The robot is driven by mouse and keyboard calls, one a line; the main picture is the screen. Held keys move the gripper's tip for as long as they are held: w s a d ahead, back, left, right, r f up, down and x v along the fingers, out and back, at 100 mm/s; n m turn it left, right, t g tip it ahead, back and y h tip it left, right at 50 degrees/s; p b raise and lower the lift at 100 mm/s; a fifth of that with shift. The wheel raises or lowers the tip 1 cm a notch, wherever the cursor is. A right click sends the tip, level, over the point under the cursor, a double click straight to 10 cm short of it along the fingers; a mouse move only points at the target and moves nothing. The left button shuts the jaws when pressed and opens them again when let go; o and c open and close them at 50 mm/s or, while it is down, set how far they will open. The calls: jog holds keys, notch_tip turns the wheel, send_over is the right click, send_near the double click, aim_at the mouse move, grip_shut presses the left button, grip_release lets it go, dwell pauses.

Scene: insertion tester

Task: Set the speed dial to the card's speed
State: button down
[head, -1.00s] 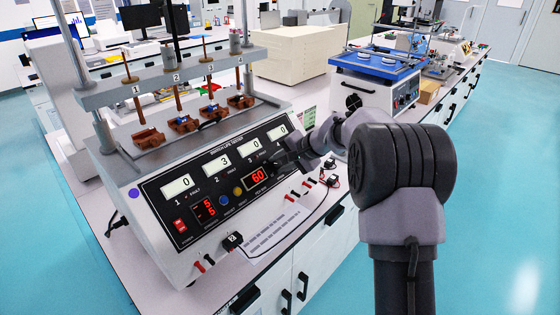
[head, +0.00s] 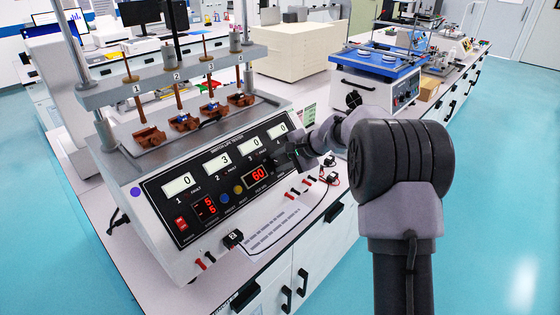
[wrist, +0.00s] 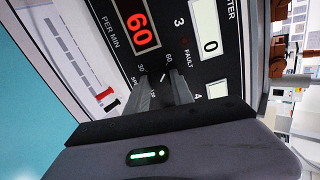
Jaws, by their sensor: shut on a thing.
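The white tester (head: 155,235) has a black sloped panel. My gripper (head: 290,158) is at the panel's right end in the head view and hides the speed dial there. In the wrist view, my gripper's two fingers (wrist: 163,92) are shut on the speed dial (wrist: 163,77), one on each side. A white pointer line shows on the dial, with the marks 30 and 60 around it. The red speed display (head: 259,173) reads 60; it also shows in the wrist view (wrist: 138,24). A printed sheet (head: 272,233), perhaps the card, lies before the tester; its text is too small to read.
Four white counters line the panel above the dial. Red and black plugs (head: 292,194) and a small black block marked 2 (head: 233,239) sit along the tester's front. A blue-topped machine (head: 378,58) stands farther right on the bench.

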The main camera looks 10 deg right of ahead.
jog(key=c, duration=1.1)
grip_release()
jog(key=p+v, duration=0.4)
jog(key=v, duration=1.3)
jog(key=shift+s+r, duration=0.15)
jog(key=shift+d, duration=0.1)
jog(key=s+a+r+n+g+h, duration=0.15)
jog(key=s+a, duration=0.25)
jog(key=s, duration=0.4)
jog(key=s+a+r+n, duration=0.15)
jog(key=s+a, duration=0.25)
jog(key=s, duration=0.4)
jog(key=s+a+r+n+h, duration=0.1)
jog(key=s+a+n, duration=0.3)
jog(key=s, duration=0.5)
jog(key=s+f+h, duration=0.1)
jog(key=s+f, duration=0.2)
jog(key=s, duration=0.6)
jog(key=shift+f+n+b, duration=0.3)
jog(key=shift+f+b, duration=0.05)
jog(key=shift+b, duration=0.05)
